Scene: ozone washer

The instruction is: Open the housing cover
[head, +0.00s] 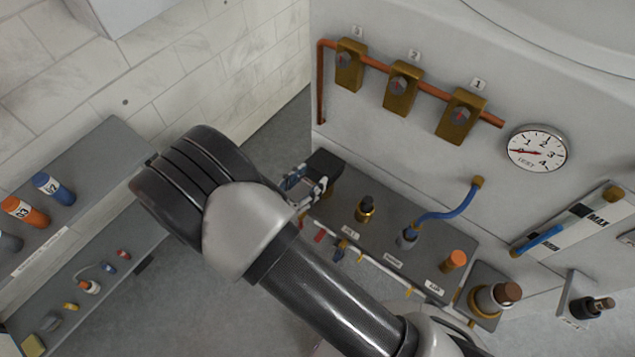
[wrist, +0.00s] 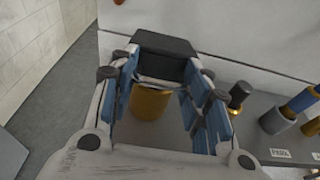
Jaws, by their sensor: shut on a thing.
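A black block-shaped cover (head: 325,165), which I take to be the housing cover, is at the left end of the grey bench by the wall. In the wrist view the cover (wrist: 168,45) is at the far end of my fingers, with its dark front face tilted. My gripper (head: 308,185) is shut on it; the blue-padded fingers (wrist: 163,72) lie on either side. A brass cylinder (wrist: 150,103) shows between the fingers, below the cover in the picture. I cannot tell whether cover and cylinder touch. My arm hides part of the bench front.
On the bench (head: 385,237) stand a brass fitting with a black knob (head: 366,208), a blue hose (head: 450,213) and an orange cap (head: 453,260). Brass valves (head: 402,88) and a gauge (head: 537,148) are on the wall above. A shelf with bottles (head: 90,160) is at left.

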